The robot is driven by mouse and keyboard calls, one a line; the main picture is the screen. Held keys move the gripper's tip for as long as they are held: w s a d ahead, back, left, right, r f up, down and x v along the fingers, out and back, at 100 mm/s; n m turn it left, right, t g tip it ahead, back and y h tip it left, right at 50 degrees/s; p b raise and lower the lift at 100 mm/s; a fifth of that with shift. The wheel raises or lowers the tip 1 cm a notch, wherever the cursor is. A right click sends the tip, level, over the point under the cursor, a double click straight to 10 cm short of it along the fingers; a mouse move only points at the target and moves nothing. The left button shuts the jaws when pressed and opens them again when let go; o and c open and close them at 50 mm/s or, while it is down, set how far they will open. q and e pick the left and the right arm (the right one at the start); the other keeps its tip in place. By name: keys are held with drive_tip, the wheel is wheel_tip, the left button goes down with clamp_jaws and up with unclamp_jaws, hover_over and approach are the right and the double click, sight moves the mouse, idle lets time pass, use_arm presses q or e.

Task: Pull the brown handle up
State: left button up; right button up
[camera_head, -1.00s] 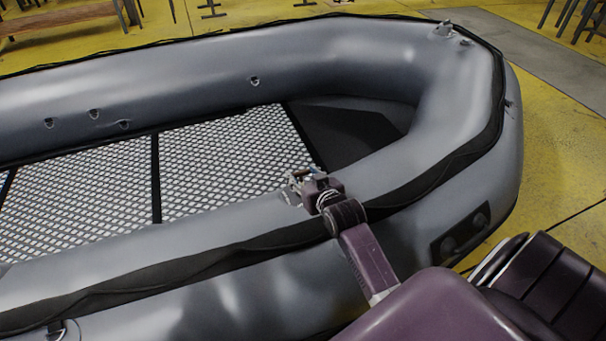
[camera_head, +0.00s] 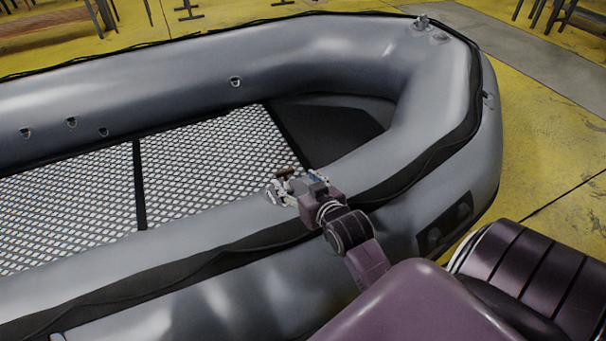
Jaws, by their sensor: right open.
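A small brown handle (camera_head: 286,171) shows at the inner edge of the near tube of the grey inflatable boat (camera_head: 330,60). My right arm reaches over the near tube from the lower right. My right gripper (camera_head: 283,187) is at the handle, with its fingers apart just below and beside it in the picture. I cannot tell whether the fingers touch the handle. The handle's lower part is hidden behind the gripper. My left gripper does not show.
The boat has a metal mesh floor (camera_head: 210,160) and a dark panel (camera_head: 325,135) at its right end. Yellow floor (camera_head: 545,150) with a grey strip (camera_head: 530,60) is clear at the right. Wooden benches (camera_head: 50,22) stand at the back left.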

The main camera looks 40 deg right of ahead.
drive_tip(key=shift+v, duration=2.15)
